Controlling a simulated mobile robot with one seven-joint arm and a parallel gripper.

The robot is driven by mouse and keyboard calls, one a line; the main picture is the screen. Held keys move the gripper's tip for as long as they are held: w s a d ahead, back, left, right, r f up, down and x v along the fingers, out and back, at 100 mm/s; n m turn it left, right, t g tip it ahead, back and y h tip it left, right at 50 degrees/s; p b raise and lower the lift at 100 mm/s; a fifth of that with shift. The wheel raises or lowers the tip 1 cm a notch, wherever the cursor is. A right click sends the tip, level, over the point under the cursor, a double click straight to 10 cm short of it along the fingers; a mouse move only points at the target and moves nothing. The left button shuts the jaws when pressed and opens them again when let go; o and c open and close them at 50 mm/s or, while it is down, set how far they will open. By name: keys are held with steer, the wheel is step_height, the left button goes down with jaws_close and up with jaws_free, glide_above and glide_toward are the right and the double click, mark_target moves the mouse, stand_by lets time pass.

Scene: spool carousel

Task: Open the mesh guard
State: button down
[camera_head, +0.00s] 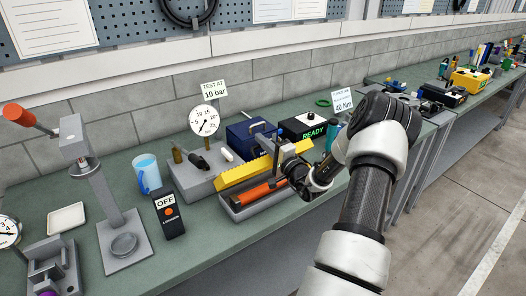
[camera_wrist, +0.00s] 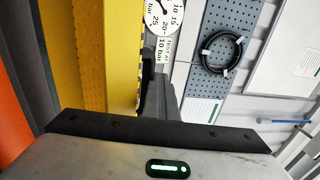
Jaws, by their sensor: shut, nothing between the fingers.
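The mesh guard (camera_head: 243,174) is a long yellow panel on a grey trough (camera_head: 233,211) on the green bench. It stands tilted along the trough, with an orange cylinder (camera_head: 258,191) showing below its front edge. In the wrist view the guard (camera_wrist: 88,50) runs upright at left, with its perforated face showing and the orange cylinder (camera_wrist: 12,125) beside it. My gripper (camera_head: 296,171) is at the guard's right end, close to it. It is shut and empty. I cannot tell whether it touches the guard, and its fingertips are mostly hidden.
A pressure gauge (camera_head: 204,121) and grey block stand behind left. A blue box (camera_head: 249,133) and a black READY box (camera_head: 305,129) stand behind the trough. A black OFF switch box (camera_head: 168,214), blue mug (camera_head: 146,173) and lever press (camera_head: 96,190) are left.

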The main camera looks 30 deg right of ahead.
steer(key=shift+w+g, duration=0.7)
steer(key=shift+w, duration=0.15)
steer(key=shift+d, duration=0.1)
stand_by(0.7)
